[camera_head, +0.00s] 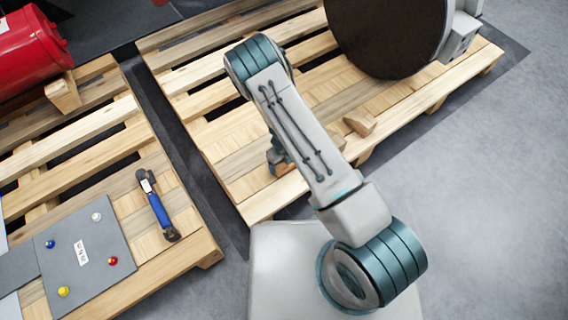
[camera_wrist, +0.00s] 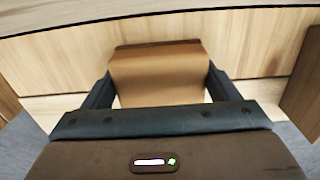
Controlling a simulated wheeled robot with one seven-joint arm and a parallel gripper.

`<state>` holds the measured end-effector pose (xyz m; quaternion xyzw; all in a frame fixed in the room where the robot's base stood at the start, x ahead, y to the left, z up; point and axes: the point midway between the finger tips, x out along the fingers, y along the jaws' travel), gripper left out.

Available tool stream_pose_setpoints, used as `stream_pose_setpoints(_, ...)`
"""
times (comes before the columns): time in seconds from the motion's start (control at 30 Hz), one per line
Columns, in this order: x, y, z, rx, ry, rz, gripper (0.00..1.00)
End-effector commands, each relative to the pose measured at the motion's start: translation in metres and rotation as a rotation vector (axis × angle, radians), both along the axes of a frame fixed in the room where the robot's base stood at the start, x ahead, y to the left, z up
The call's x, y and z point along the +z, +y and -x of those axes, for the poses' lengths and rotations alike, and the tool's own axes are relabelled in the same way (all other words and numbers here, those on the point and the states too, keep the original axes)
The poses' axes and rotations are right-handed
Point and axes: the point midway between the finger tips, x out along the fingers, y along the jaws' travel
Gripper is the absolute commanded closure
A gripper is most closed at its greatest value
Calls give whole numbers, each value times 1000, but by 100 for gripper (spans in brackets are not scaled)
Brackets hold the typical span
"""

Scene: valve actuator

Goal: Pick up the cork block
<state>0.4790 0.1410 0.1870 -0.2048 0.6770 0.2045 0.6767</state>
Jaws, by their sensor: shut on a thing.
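The cork block (camera_wrist: 157,72) is a plain brown block in the wrist view, between the two dark fingers of my gripper (camera_wrist: 159,82). The fingers press on its left and right sides, and my gripper is shut on it. Pale wooden boards show close behind the block; I cannot tell whether it touches them. In the head view my gripper (camera_head: 277,157) is low over the middle pallet, mostly hidden behind my forearm. A small brown part of the block (camera_head: 284,169) shows beside it.
The middle pallet (camera_head: 215,128) carries a wooden wedge (camera_head: 360,122) and a large dark round disc (camera_head: 388,35). The left pallet (camera_head: 60,155) holds a blue-handled tool (camera_head: 157,206), a grey panel with coloured knobs (camera_head: 85,250) and a red cylinder (camera_head: 28,48). Grey floor is clear at right.

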Motion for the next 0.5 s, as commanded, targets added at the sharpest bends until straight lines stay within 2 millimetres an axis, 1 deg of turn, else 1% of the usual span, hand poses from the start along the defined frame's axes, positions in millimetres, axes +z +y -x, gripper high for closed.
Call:
stream_pose_setpoints(0.17,2,0,0,0,0,0,43)
stream_pose_setpoints(0.27,6,0,0,1,0,0,43)
stream_pose_setpoints(0.37,16,0,0,1,-1,-1,43)
stream_pose_setpoints(0.47,30,1,-1,0,-2,-1,43)
stream_pose_setpoints(0.5,38,1,-1,0,-2,-2,43)
